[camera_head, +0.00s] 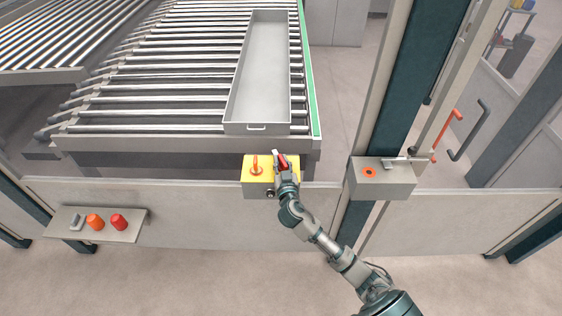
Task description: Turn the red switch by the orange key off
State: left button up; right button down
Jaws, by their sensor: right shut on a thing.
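A box with a yellow face (248,173) is fixed at the top of the low fence panel, below the conveyor. An orange key (256,166) stands up from its left part. The red switch (280,160) is to the right of the key, partly covered by my right gripper. My right gripper (282,164) reaches in from the lower right and is shut on the red switch. The switch's exact angle is hard to tell. My left gripper does not show.
A grey metal tray (262,75) lies on the roller conveyor (180,90) behind the box. A grey box (395,182) with an orange-red round part is on the right by the dark post (405,85). A shelf (60,228) at left holds orange and red items.

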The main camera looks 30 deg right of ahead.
jog(key=shift+s+f+m+h+b, duration=0.1)
jog(key=shift+f+m+h+b, duration=0.1)
jog(key=shift+m+h+b, duration=0.35)
jog(key=m+g+h+b, duration=0.1)
jog(key=g+h+b, duration=0.1)
jog(key=shift+d+f+m+h, duration=0.1)
jog(key=shift+f+m+h, duration=0.05)
jog(key=shift+m+h, duration=0.2)
jog(key=shift+s+r+m+g+h+b, duration=0.1)
jog(key=shift+r+m+g+h+b, duration=0.05)
jog(key=shift+m+g+h+b, duration=0.4)
jog(key=shift+s+r+m+g+h+b, duration=0.15)
jog(key=shift+m+g+h+b, duration=0.2)
jog(key=shift+h+b, duration=0.3)
jog(key=shift+w+d, duration=0.1)
jog(key=shift+d, duration=0.05)
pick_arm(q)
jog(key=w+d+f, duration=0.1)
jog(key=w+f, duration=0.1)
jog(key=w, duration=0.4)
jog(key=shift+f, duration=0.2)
pick_arm(e)
jog(key=shift+r, duration=0.1)
jog(key=c, duration=0.8)
grip_release()
jog(key=o, duration=0.7)
jog(key=shift+s+r, duration=0.2)
jog(key=shift+s, duration=0.05)
jog(key=shift+w, duration=0.1)
